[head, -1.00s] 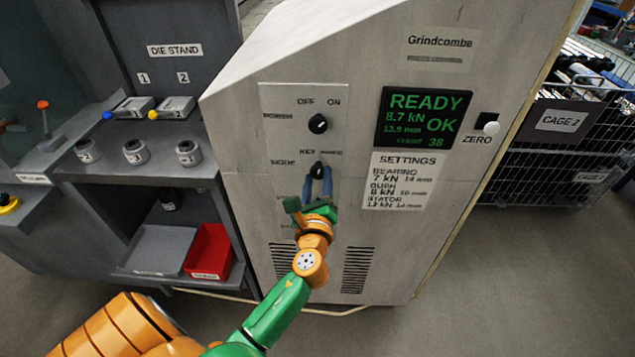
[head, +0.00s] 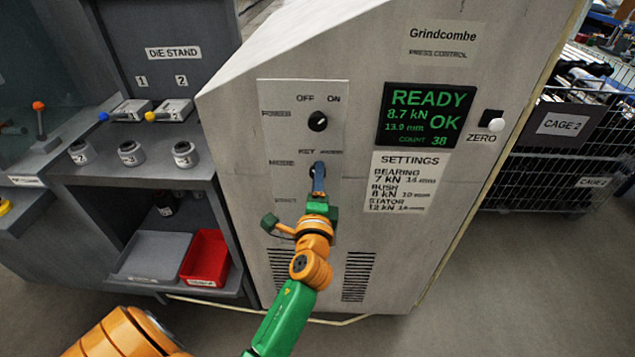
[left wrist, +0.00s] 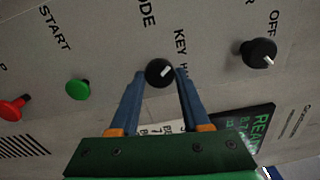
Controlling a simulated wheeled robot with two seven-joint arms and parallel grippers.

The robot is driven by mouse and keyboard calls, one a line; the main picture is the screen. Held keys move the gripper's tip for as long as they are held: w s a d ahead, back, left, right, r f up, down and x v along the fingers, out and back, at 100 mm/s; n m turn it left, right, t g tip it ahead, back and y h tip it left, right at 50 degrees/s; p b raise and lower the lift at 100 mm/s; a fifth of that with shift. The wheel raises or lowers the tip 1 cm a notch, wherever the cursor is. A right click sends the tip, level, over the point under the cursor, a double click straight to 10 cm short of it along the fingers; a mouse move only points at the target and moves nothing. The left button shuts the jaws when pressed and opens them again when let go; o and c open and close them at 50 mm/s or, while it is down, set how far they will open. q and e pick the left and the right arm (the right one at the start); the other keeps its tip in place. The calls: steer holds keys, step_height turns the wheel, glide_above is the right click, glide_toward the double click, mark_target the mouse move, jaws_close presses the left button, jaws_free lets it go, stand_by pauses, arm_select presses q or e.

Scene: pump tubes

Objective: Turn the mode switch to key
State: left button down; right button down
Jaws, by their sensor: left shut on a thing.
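The mode switch is a round black knob (left wrist: 159,72) on the press control panel, under the KEY label (head: 307,152). In the left wrist view its white mark points to the upper right, toward the word KEY (left wrist: 180,41). My left gripper (head: 318,172) is shut on the knob, with one blue finger on each side of it in the left wrist view (left wrist: 161,78). In the head view the fingers hide most of the knob. My right gripper is not in view.
The power knob (head: 318,121) is just above the mode switch. A green start button (left wrist: 78,90) and a red button (left wrist: 13,108) are on the same panel. The display (head: 427,115) reads READY. A die stand (head: 128,176) is to the left.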

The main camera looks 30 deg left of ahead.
arm_select(q)
steer(key=shift+n, duration=0.6)
steer(key=shift+r, duration=0.1)
steer(key=shift+c, duration=1.8)
jaws_free()
steer(key=shift+w, duration=0.1)
